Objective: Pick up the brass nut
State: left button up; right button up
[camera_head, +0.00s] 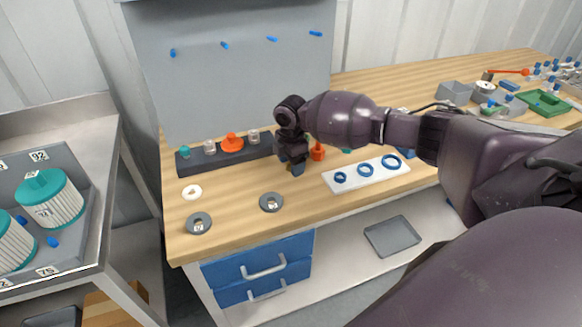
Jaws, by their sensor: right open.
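My right gripper (296,170) is open. It points down over the wooden bench, just in front of the dark rack (258,151) and left of an orange fitting (317,152). I cannot make out the brass nut clearly; the gripper and my right arm cover part of the bench there. My left gripper is not in view.
A white tray (352,182) with blue rings lies right of the gripper. Two grey discs (271,202) (199,223) and a white disc (192,192) lie on the bench front. A grey pegboard (235,90) stands behind. Teal-capped vessels (55,205) stand left.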

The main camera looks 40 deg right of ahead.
jog(key=c, duration=1)
jog(key=shift+r, duration=0.1)
